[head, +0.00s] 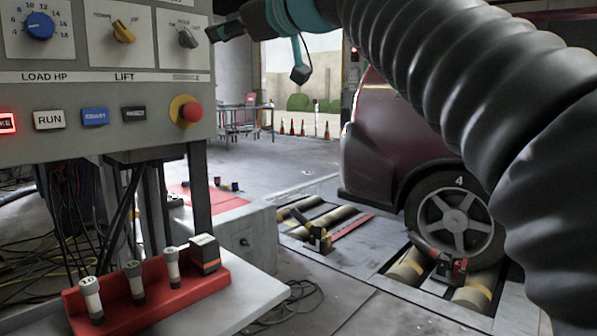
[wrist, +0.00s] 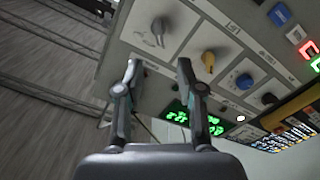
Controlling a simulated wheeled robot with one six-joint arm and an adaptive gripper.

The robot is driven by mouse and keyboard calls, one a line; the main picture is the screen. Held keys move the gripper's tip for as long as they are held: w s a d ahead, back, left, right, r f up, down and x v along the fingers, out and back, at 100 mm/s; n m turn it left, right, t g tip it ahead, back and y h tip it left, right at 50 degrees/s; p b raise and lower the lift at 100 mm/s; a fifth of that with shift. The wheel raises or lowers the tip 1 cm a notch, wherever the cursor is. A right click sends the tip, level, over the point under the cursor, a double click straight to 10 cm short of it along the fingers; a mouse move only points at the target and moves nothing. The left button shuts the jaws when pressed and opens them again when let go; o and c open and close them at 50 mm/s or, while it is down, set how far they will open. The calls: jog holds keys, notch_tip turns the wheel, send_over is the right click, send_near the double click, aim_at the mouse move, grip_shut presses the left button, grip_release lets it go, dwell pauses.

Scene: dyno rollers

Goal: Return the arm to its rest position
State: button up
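My gripper (wrist: 157,68) shows in the wrist view with its two dark fingers apart and nothing between them. It is in front of the grey control panel (wrist: 124,30), which has a grey knob (wrist: 158,27), a yellow knob (wrist: 208,60) and a blue knob (wrist: 244,81). In the head view, my arm's dark ribbed sleeve (head: 460,90) curves from the lower right to the top. Its teal and black end reaches left, close to the panel's upper right edge. I cannot tell from these views whether it touches the panel.
The panel also carries a RUN button (head: 49,120) and a red mushroom button (head: 191,112). Below it, a red holder (head: 150,300) with several white-bodied pieces sits on a pale shelf. A dark red car (head: 385,145) stands at the rollers (head: 330,218). Cables lie on the floor.

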notch_tip(320, 180, down, 14)
jog(key=w+d+f+m+g+h, duration=0.1)
jog(key=w+m+g+h, duration=0.1)
jog(key=w+m+h, duration=0.3)
jog(key=s+d+f+m+g+h, duration=0.1)
jog(key=s+d+f+m, duration=0.2)
jog(key=f, duration=0.4)
jog(key=s+d+f+m+h, duration=0.1)
jog(key=s+d+f+m, duration=0.1)
jog(key=d+f, duration=0.3)
jog(key=s+d+f+m+g+h+p, duration=0.1)
jog(key=s+d+f+m+h+p, duration=0.1)
jog(key=s+d+f, duration=0.7)
jog(key=s+d+f+m+g+h+p, duration=0.1)
jog(key=s+d+f+m+h, duration=0.3)
jog(key=s+d+f, duration=0.5)
jog(key=shift+s+d+f+g+p, duration=0.4)
jog(key=shift+s+f+g, duration=0.1)
jog(key=shift+s+f, duration=1.8)
jog(key=shift+w+f, duration=0.2)
jog(key=shift+w, duration=0.05)
